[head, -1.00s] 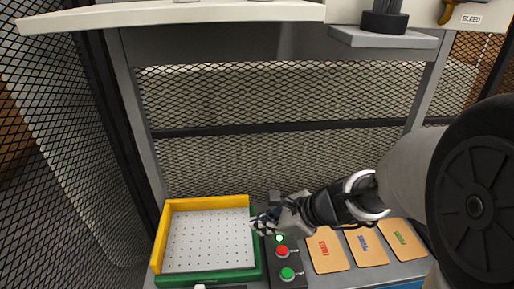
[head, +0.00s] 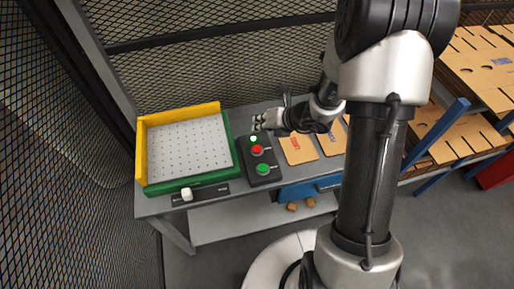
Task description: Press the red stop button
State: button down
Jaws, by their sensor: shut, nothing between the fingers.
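The red stop button (head: 257,150) sits on a dark control box (head: 262,175) on the grey bench. A green button (head: 263,169) is nearer on the same box, and a lit pale-green lamp (head: 253,139) is just beyond the red one. My gripper (head: 256,122) is shut and empty. In the picture it is just above the far end of the box, beyond the red button, with its tips pointing left. It does not cover the red button. I cannot tell its exact height above the box.
A tray with yellow and green walls (head: 226,140) stands left of the box. A white knob (head: 187,194) is on a dark strip in front. Tan cards (head: 298,149) lie to the right. A mesh fence (head: 200,70) stands behind. Slotted wooden boards (head: 470,120) are at the far right.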

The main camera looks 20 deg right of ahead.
aim_at(259, 147)
jog(key=shift+f+b, duration=3.6)
jog(key=shift+f, duration=0.65)
jog(key=shift+f+b, duration=0.4)
jog(key=shift+f, duration=0.05)
jog(key=shift+f+b, duration=0.45)
jog(key=shift+r+p, duration=0.75)
jog(key=shift+r, duration=0.15)
jog(key=shift+r+p, duration=2.15)
jog(key=shift+r, duration=0.35)
